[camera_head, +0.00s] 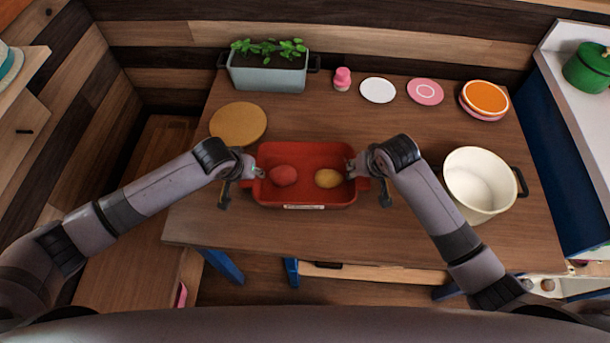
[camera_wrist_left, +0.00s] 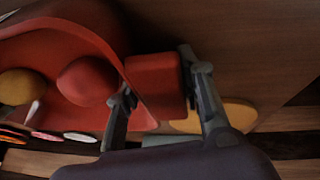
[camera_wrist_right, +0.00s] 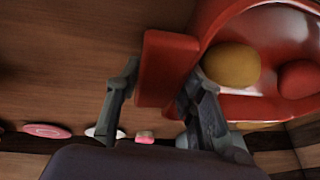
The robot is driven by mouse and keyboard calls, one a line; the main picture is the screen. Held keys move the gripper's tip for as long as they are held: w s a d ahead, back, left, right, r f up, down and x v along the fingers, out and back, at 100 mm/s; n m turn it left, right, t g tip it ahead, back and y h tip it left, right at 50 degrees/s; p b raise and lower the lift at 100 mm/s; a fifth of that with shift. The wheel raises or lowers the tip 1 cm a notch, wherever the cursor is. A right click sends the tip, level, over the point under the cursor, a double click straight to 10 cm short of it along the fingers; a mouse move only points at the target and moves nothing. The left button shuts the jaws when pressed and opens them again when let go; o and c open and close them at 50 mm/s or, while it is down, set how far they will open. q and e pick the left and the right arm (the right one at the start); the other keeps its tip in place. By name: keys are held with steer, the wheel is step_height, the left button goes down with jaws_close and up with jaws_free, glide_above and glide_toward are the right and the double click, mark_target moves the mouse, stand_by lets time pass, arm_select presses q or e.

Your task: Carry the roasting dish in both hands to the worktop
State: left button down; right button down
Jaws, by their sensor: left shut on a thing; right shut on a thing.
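The red roasting dish (camera_head: 305,202) is at the middle of the wooden table (camera_head: 400,250); I cannot tell whether it touches the top. It holds a red round item (camera_head: 284,176) on the left and a yellow one (camera_head: 328,178) on the right. My left gripper (camera_head: 250,172) is shut on the dish's left handle, which shows between the fingers in the left wrist view (camera_wrist_left: 158,82). My right gripper (camera_head: 358,172) is shut on the right handle, seen between the fingers in the right wrist view (camera_wrist_right: 160,75).
A cream pot (camera_head: 480,185) stands right of my right arm. A round board (camera_head: 238,122) lies behind my left gripper. A planter (camera_head: 268,75), pink shaker (camera_head: 342,78) and plates (camera_head: 378,90) line the back. A white-topped counter (camera_head: 570,100) with a green pot (camera_head: 590,68) is at right.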

arm_select(q)
steer(key=shift+w+a+r, duration=0.1)
steer(key=shift+r, duration=0.05)
arm_select(e)
steer(key=shift+w+r, duration=0.1)
steer(key=shift+r, duration=0.1)
